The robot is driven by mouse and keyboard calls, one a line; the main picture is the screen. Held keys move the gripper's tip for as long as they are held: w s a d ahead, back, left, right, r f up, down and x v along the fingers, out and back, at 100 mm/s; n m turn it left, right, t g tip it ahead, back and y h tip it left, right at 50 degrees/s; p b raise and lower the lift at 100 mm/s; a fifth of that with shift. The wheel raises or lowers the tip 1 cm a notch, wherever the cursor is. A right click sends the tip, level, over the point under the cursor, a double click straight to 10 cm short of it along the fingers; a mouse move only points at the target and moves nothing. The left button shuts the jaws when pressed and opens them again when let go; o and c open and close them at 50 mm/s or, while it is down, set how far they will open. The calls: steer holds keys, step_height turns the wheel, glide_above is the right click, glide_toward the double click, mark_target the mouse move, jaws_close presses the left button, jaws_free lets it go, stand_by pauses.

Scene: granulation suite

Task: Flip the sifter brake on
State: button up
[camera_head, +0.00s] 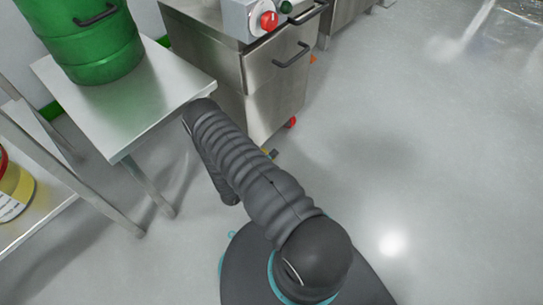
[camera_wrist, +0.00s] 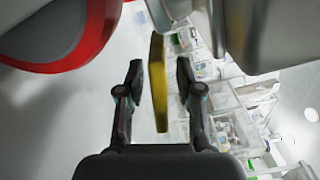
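In the wrist view, a flat yellow lever (camera_wrist: 158,85), which looks like the brake tab, hangs between the two fingers of my gripper (camera_wrist: 159,78). The gripper is open, with a visible gap on each side of the lever. A caster wheel with a grey face and red rim (camera_wrist: 95,45) fills the upper left, close to the lever. In the head view my arm hides the gripper. A small yellow bit (camera_head: 268,153) shows beside the arm near the floor, below the steel cabinet (camera_head: 230,92). I cannot tell whether this cabinet is the sifter.
A steel table (camera_head: 125,112) with a green drum (camera_head: 95,50) stands left of the cabinet. A red knob (camera_head: 269,20) sits on the control box on top. A red caster (camera_head: 291,122) is under the cabinet's right corner. The floor (camera_head: 430,150) to the right is clear.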

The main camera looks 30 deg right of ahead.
steer(key=v, duration=1.1)
steer(key=shift+a, duration=0.35)
steer(key=shift+s, duration=0.1)
